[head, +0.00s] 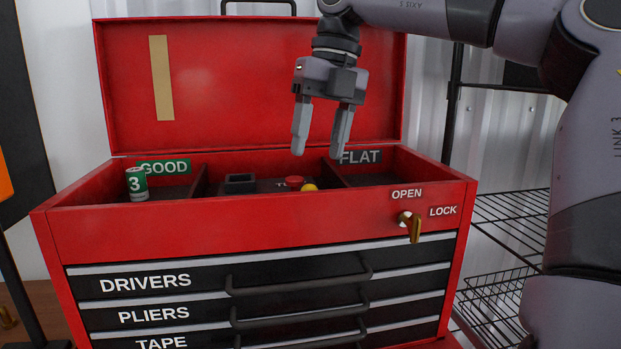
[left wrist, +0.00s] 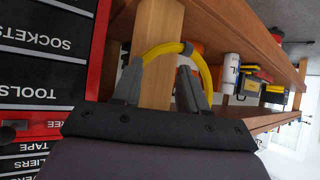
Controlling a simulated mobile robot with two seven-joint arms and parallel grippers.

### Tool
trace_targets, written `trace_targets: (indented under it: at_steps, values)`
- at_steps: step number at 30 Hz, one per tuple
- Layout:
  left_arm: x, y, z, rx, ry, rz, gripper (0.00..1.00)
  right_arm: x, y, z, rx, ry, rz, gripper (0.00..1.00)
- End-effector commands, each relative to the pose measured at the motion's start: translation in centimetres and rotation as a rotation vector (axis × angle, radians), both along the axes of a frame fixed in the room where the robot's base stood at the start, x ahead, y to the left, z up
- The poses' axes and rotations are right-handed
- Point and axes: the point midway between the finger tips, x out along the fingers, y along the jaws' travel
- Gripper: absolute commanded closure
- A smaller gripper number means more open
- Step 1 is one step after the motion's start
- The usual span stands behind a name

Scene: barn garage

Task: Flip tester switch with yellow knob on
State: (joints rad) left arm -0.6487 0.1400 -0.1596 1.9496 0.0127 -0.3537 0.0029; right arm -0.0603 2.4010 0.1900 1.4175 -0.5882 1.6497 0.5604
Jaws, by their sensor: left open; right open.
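The yellow knob (head: 309,187) shows just above the front wall in the middle compartment of the open red toolbox. A red button (head: 294,182) and a black block with a recess (head: 240,183) are beside it; the tester's lower part is hidden by the wall. My right gripper (head: 320,150) is open and empty, pointing down above the middle compartment, a little above and behind the knob. My left gripper (left wrist: 158,100) is open in the left wrist view, away from the toolbox top; a yellow loop (left wrist: 165,50) shows beyond its fingers.
A green battery marked 3 (head: 137,184) stands in the GOOD compartment at left. The FLAT compartment at right looks empty. A brass key (head: 414,228) sticks out of the front lock. The raised lid (head: 250,90) stands behind my right gripper. A wire shelf (head: 500,215) is at right.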

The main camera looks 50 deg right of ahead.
Motion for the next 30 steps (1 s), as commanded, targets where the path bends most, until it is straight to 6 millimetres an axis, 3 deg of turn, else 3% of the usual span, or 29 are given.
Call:
trace_targets:
  at_steps: [13,25,26,30]
  values:
    - [0.0,0.0,-0.4,0.000,0.001,0.000,0.57,0.5,1.0,-5.8,0.001,0.001,0.002,0.46]
    - [0.0,0.0,-0.4,0.001,0.001,0.001,0.57,0.6,1.2,-6.8,0.000,0.000,0.001,0.46]
    - [0.0,0.0,-0.4,0.001,0.001,0.001,0.57,0.6,1.2,-6.8,0.000,0.000,0.001,0.52]
    - [0.0,0.0,-0.4,0.001,0.001,0.001,0.57,0.6,1.2,-6.8,0.000,0.000,0.001,0.98]
